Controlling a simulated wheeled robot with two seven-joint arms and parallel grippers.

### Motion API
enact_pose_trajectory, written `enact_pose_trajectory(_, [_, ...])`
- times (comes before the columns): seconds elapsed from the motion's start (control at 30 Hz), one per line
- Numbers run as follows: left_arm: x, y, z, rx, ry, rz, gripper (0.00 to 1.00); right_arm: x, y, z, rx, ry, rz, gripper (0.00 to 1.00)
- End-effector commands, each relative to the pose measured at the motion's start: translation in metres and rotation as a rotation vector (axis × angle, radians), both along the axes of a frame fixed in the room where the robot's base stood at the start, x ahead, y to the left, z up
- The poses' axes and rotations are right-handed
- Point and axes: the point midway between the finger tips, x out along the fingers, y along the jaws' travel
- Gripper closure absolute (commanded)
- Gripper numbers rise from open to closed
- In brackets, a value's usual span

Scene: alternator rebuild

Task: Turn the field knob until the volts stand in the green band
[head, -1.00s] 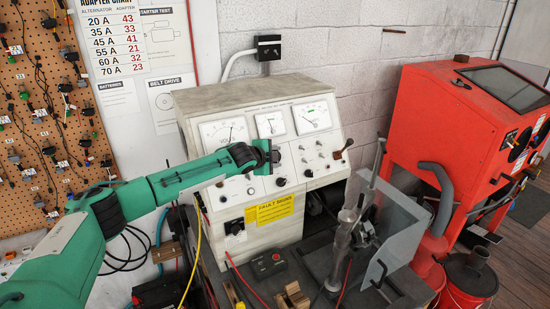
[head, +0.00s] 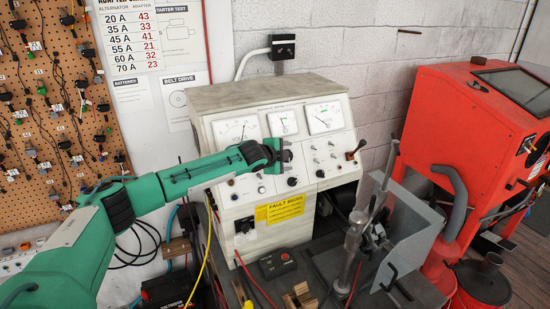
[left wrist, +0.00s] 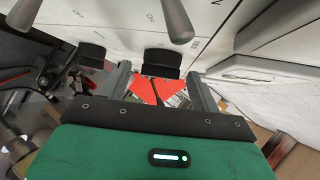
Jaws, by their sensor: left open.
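The test bench (head: 262,98) has a sloped white panel with three meters. The left meter (head: 236,131), lettered VOLTS, has its needle near upright; its green band is too small to make out. A middle meter (head: 283,122) and a right meter (head: 323,117) show green marks. My left gripper (head: 284,151) is open against the panel, below the middle meter, and covers part of it. Black knobs show below it (head: 292,182) and lower right (head: 320,173). I cannot tell which is the field knob. In the left wrist view, the open fingers (left wrist: 161,86) show with no held object visible.
A yellow fault label (head: 281,209) is on the bench's lower front. A clamp stand (head: 358,232) with a clear guard (head: 412,230) stands right of it. A black box (head: 277,262) lies in front. A red cabinet (head: 440,120) stands at the right.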

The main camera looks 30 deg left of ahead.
Motion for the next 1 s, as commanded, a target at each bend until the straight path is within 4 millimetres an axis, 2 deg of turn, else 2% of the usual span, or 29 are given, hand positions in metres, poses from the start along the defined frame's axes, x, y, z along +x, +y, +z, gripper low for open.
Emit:
enact_pose_trajectory(0.17, [-0.021,0.004,0.006,0.001,-0.002,-0.001,0.36,0.0,-0.001,-0.015,-0.001,0.0,0.0,1.0])
enact_pose_trajectory(0.7, [-0.101,0.018,0.046,0.0,-0.001,0.0,0.36,0.0,-0.001,-0.054,-0.001,0.0,0.0,1.0])
enact_pose_trajectory(1.0, [-0.116,0.02,0.056,0.0,0.001,0.0,0.36,0.0,0.003,-0.058,0.003,0.001,-0.001,1.0])
